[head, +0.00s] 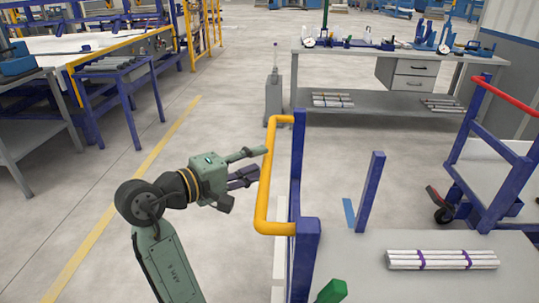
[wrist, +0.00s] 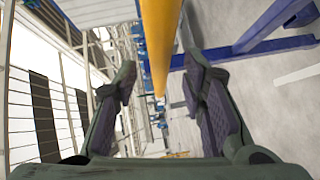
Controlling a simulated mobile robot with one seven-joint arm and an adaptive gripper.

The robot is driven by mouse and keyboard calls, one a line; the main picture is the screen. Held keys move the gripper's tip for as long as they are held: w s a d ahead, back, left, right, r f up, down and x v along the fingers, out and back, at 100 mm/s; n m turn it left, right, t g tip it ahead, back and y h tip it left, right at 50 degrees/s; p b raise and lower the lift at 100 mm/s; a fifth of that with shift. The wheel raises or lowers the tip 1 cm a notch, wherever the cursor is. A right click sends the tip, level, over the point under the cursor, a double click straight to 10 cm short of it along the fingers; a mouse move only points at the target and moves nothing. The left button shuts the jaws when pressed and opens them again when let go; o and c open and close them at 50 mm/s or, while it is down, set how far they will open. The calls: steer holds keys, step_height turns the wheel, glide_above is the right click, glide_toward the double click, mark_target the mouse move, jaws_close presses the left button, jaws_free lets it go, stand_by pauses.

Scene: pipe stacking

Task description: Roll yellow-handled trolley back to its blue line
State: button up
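The yellow handle (head: 265,190) is a bar bent at both ends, fixed to blue posts (head: 306,255) of a trolley with a grey deck (head: 385,285). My gripper (head: 261,161) is open at the left side of the handle, fingers pointing at its upright stretch. In the wrist view the yellow bar (wrist: 160,40) runs lengthwise between the two open fingertips (wrist: 158,72). I cannot tell whether either finger touches it. A short blue line (head: 349,213) shows on the floor behind the deck, partly hidden by a blue post.
A bundle of grey pipes (head: 441,260) with purple bands lies on the deck. A red-handled trolley (head: 505,95) stands at right. A workbench (head: 390,100) stands behind, a blue stand (head: 115,75) at left. A yellow floor line (head: 120,200) crosses clear floor at left.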

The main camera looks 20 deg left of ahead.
mark_target(269, 158)
steer(key=shift+x, duration=2.25)
steer(key=shift+c, duration=0.2)
jaws_close()
